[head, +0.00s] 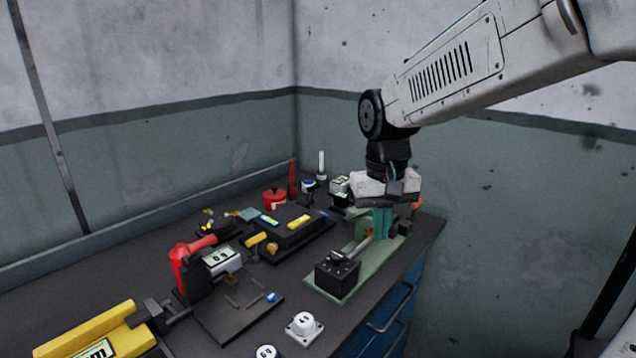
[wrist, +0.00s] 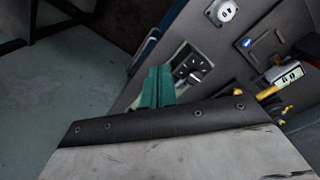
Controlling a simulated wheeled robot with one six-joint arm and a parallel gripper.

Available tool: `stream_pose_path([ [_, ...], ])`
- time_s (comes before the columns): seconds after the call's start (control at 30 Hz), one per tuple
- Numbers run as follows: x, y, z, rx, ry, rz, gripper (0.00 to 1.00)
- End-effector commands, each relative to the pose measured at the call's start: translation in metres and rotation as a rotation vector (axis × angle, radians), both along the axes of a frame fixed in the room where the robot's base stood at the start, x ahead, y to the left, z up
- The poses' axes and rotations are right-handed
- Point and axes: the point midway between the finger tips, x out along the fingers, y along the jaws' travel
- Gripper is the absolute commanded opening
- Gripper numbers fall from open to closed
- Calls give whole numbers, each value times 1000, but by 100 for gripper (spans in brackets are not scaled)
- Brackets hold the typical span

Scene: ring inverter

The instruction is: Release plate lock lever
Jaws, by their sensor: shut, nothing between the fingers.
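I cannot tell for certain that this is the plate lock lever. The box also shows in the wrist view (wrist: 192,68), just right of my fingers. My gripper (head: 381,232) points down over the far part of the green plate, behind the box. Its teal fingers (wrist: 157,88) are together and empty. They hide part of the plate, and I cannot tell whether they touch anything.
A red-handled device (head: 190,262) and a yellow block (head: 90,335) stand at the left. A white round knob (head: 304,326) lies near the front edge. A red pot (head: 274,199) and several small parts stand further back. The blue cabinet front (head: 395,315) drops away at the right.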

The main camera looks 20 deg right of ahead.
Motion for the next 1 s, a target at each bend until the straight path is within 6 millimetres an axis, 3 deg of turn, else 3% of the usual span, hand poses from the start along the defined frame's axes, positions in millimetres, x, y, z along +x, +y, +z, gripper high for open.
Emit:
stream_pose_path([
  [0.03, 24, -2, -4, -3, -7, -29, 0],
  [0.53, 265, -26, -41, 12, -265, -442, 0],
  [0.63, 313, -31, -36, 44, -364, -553, 0],
  [0.7, 341, -32, -16, 81, -451, -634, 0],
  [0.8, 355, -33, 4, 122, -519, -716, 0],
  [1.0, 359, -34, -2, 142, -528, -775, 0],
])
